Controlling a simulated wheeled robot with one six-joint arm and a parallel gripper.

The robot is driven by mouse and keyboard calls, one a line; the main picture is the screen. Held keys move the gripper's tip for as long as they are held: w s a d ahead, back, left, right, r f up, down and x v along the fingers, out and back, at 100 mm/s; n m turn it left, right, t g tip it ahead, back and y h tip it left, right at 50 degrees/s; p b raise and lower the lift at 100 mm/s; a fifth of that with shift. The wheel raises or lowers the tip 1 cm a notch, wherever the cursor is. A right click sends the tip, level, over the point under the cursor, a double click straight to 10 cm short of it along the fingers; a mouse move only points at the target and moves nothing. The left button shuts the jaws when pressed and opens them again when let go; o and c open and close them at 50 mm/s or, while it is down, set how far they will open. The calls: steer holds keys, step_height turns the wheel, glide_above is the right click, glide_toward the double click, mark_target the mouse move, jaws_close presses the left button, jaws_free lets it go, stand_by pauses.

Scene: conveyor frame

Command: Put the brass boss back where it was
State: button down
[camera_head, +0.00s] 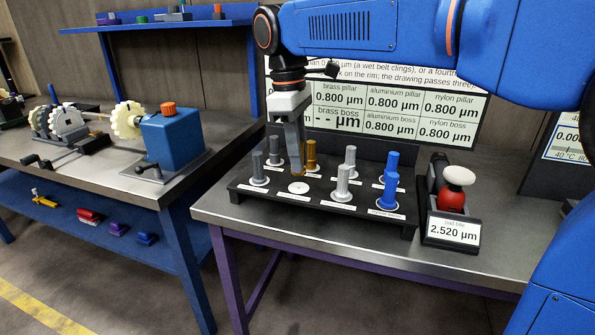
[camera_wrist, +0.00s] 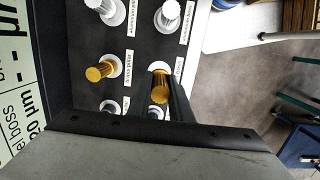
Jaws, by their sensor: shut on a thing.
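The brass boss (camera_wrist: 160,90) is a ribbed brass cylinder held between the two fingers of my gripper (camera_wrist: 165,97) in the wrist view. In the head view my gripper (camera_head: 299,172) points down over the black rack (camera_head: 240,192), with the boss mostly hidden behind its fingers. A white round seat (camera_head: 299,187) with no post on it lies in the rack's front row, just below the fingertips. Part of a white seat shows behind the boss in the wrist view (camera_wrist: 158,66). I cannot tell whether the boss touches the seat.
The brass pillar (camera_head: 311,156) stands close behind my gripper. Dark grey posts (camera_head: 258,168) are to the left, aluminium ones (camera_head: 343,181) and blue ones (camera_head: 389,190) to the right. A gauge with a red body (camera_head: 451,198) stands right of the rack. The board's brass boss reading (camera_head: 338,118) shows dashes.

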steer(key=shift+f, duration=1.9)
steer(key=shift+f, duration=0.1)
steer(key=c, duration=1.6)
jaws_free()
steer(key=r, duration=0.4)
steer(key=a+r, duration=0.1)
steer(key=r, duration=0.7)
steer(key=shift+w+a, duration=0.15)
steer(key=shift+w, duration=0.1)
